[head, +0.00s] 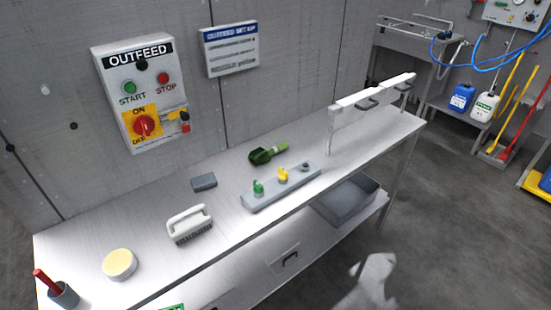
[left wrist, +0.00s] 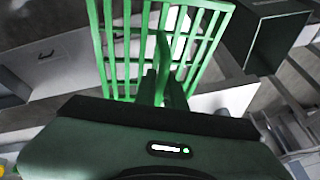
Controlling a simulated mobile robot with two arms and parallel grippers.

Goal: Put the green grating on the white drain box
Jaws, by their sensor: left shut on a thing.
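In the left wrist view my left gripper (left wrist: 160,92) is shut on the upright handle of the green grating (left wrist: 196,50). The grating is an open lattice of bright green bars, held beyond the fingers. In the head view only a small green piece, apparently the grating's edge (head: 172,307), shows at the bottom. A white panel with a dark handle (left wrist: 60,58) is at the left of the wrist view. I cannot tell whether it belongs to the white drain box; no drain box is clearly identifiable. My right gripper is in neither view.
Floor at right is open.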

